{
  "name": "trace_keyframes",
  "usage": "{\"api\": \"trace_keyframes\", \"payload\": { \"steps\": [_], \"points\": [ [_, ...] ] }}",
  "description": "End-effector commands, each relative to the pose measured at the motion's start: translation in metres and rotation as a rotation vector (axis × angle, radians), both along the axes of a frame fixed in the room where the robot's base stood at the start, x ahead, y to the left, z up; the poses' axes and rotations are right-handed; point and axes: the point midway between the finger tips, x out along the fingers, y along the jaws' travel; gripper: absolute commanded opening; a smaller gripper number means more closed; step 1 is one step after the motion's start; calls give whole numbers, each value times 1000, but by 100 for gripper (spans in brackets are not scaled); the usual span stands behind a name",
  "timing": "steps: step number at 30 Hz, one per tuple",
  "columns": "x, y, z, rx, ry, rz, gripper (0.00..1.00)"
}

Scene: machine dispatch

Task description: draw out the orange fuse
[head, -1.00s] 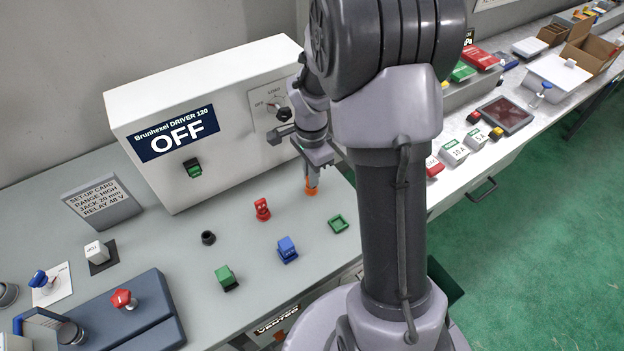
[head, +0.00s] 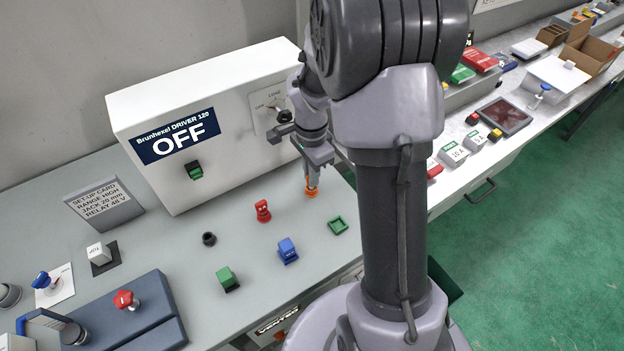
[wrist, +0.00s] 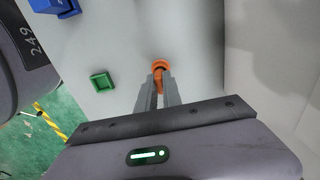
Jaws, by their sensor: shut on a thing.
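The orange fuse (head: 311,186) stands on the grey bench in front of the right end of the white driver box. My gripper (head: 312,181) points down over it and is shut on it. In the wrist view, my gripper (wrist: 159,80) has its two fingers on either side of the orange fuse (wrist: 158,74). A round orange rim (wrist: 160,64) shows just beyond the fingertips. The fingers partly hide the fuse, and I cannot tell whether its lower end is clear of the rim.
The white driver box (head: 235,110) reads OFF and stands close behind my gripper. A red piece (head: 263,211), a blue block (head: 288,250), a green block (head: 227,278), a black ring (head: 209,239) and a green square frame (head: 338,225) are on the bench nearby.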

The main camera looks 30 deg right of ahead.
Motion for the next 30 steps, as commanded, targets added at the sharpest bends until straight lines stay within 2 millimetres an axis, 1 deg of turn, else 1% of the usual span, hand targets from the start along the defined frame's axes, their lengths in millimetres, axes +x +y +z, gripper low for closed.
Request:
{"api": "trace_keyframes", "payload": {
  "steps": [1, 3, 23, 30],
  "points": [
    [0, 0, 5, 0, -1, 0, 0],
    [0, 0, 9, -1, -1, 0, 0],
    [1, 0, 47, -1, -3, 0, 0],
    [1, 0, 48, -1, -2, 0, 0]
  ]
}}
